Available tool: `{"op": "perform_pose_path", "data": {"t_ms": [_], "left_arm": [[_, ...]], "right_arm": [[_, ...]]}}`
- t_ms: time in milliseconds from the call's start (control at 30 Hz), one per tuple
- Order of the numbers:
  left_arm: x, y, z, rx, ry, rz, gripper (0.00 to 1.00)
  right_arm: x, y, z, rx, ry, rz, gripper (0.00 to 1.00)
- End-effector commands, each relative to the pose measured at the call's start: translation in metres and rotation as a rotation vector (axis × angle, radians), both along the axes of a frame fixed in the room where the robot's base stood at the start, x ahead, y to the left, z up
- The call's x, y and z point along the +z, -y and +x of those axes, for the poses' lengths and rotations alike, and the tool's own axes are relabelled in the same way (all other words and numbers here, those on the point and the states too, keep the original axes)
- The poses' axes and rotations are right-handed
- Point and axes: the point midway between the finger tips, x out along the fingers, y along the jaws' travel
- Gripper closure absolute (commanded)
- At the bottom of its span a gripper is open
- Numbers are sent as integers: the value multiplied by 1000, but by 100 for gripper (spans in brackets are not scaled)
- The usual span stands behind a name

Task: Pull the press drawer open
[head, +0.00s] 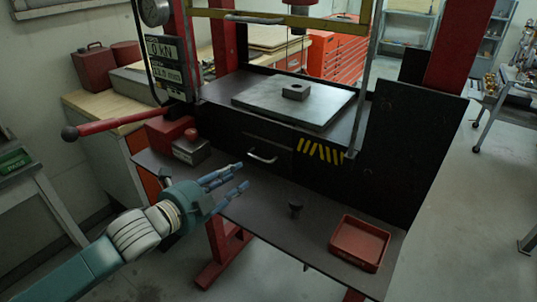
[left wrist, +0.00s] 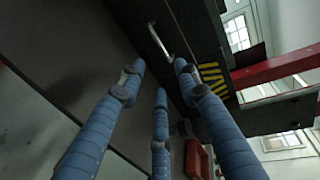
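The press drawer (head: 251,148) is a dark front panel under the press bed, and it looks shut. Its silver bar handle (head: 262,158) shows in the middle of the panel. The handle also shows in the left wrist view (left wrist: 160,41), beyond the fingertips and roughly between them. My left gripper (head: 240,176), with blue fingers, is open and empty, a little left of and in front of the handle, apart from it. Its spread fingers show in the left wrist view (left wrist: 160,75). My right gripper is in neither view.
Below the drawer is a dark shelf (head: 255,207) with a small black knob-like part (head: 295,209) and a red tray (head: 360,243). A red and grey box (head: 190,149) stands left of the drawer. A red lever (head: 110,124) sticks out at left. A steel plate (head: 290,101) lies above.

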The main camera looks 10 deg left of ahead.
Motion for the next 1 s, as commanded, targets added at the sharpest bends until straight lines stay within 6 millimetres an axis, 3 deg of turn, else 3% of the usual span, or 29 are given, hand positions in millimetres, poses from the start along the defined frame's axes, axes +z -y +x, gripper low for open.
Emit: {"op": "perform_pose_path", "data": {"t_ms": [167,633,1000], "left_arm": [[1,3,11,1,3,-2,67],[-18,31,85,-1,1,-2,67],[-23,36,99,-1,1,2,67]], "right_arm": [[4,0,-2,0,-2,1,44],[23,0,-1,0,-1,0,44],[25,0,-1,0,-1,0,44]]}}
